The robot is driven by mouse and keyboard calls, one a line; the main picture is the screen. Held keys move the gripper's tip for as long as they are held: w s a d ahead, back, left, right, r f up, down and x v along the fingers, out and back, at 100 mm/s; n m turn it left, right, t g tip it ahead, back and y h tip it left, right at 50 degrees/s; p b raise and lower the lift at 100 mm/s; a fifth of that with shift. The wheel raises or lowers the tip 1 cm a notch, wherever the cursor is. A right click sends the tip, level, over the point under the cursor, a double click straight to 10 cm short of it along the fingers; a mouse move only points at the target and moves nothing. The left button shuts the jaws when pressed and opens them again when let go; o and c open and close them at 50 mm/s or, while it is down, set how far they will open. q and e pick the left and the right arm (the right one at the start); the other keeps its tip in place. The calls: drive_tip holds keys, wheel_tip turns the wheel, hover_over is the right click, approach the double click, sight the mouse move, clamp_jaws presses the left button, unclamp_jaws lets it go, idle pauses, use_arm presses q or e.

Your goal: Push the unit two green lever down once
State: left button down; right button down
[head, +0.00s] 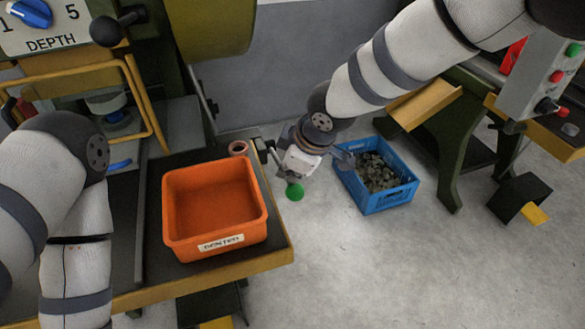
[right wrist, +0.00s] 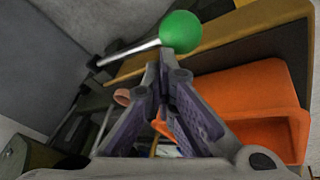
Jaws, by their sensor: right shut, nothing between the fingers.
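The green lever knob (head: 294,191) sits on a metal rod at the right edge of the near table. In the right wrist view the knob (right wrist: 181,32) is large, just beyond my fingertips, with its rod running left to a pivot. My right gripper (head: 287,170) is just above the knob in the head view, its fingers mostly hidden. In the right wrist view its fingers (right wrist: 165,66) are shut with nothing between them. Whether they touch the knob is hard to tell. No unit number is readable. My left arm is at the left, its gripper out of sight.
An orange bin (head: 177,242) with a white label stands on the near table, beside a copper ring (head: 238,148). A blue crate (head: 386,201) of grey pieces is on the floor to the right. Another machine has a control box (head: 535,75). Open floor lies in front.

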drive_tip(key=shift+w+a+r, duration=0.1)
drive_tip(key=shift+w+r, duration=0.15)
drive_tip(key=shift+r, duration=0.45)
drive_tip(key=shift+w+a+r, duration=0.1)
drive_tip(key=shift+w+r, duration=0.15)
drive_tip(key=shift+r, duration=0.45)
drive_tip(key=shift+w+a+r, duration=0.1)
drive_tip(key=shift+w+r, duration=0.15)
drive_tip(key=shift+r, duration=0.45)
drive_tip(key=r, duration=0.1)
drive_tip(key=w+r, duration=0.1)
drive_tip(key=r, duration=0.2)
drive_tip(key=shift+w+a+r, duration=0.25)
drive_tip(key=shift+w+r, duration=0.1)
